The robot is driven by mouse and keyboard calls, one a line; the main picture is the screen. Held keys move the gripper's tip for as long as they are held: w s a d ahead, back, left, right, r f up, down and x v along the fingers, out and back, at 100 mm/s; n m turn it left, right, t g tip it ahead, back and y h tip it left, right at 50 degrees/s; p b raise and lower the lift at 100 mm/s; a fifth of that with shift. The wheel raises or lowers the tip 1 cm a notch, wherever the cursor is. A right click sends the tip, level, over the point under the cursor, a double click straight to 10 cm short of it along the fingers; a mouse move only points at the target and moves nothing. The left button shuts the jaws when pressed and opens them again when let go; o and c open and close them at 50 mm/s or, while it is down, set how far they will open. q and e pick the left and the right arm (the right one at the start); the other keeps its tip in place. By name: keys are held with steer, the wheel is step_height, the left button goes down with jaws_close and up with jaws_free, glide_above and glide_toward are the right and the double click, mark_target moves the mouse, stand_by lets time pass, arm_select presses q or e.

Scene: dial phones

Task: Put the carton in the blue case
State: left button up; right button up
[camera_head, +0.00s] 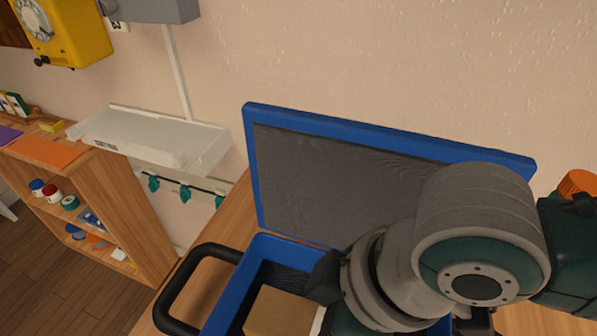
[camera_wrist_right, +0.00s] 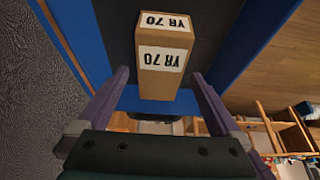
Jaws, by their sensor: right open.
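The blue case (camera_head: 262,250) stands open on a wooden surface, with its grey-lined lid (camera_head: 330,185) raised. The brown carton (camera_head: 280,312) is inside the case, partly hidden by my right arm and the frame's lower edge. In the right wrist view the carton (camera_wrist_right: 165,68) shows white "YR 70" labels, with the case's blue walls (camera_wrist_right: 240,45) around it. My right gripper (camera_wrist_right: 160,74) is open, its purple fingers on either side of the carton's near end, with visible gaps. My left gripper is not in view.
The case's black handle (camera_head: 190,275) sticks out at its left. A wooden shelf (camera_head: 130,200) with jars and cards stands at the left, near a white tray (camera_head: 150,135). A yellow dial phone (camera_head: 75,35) hangs on the wall.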

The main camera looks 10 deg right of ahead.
steer(key=shift+s+r+m+t+p, duration=0.6)
steer(key=shift+s+r+m+p, duration=0.65)
steer(key=shift+r, duration=3.95)
steer(key=s+d+m+h, duration=0.3)
steer(key=s+d+m, duration=0.3)
steer(key=d, duration=0.6)
steer(key=shift+s+f+m, duration=0.3)
steer(key=shift+s+m, duration=0.05)
steer(key=shift+c, duration=0.4)
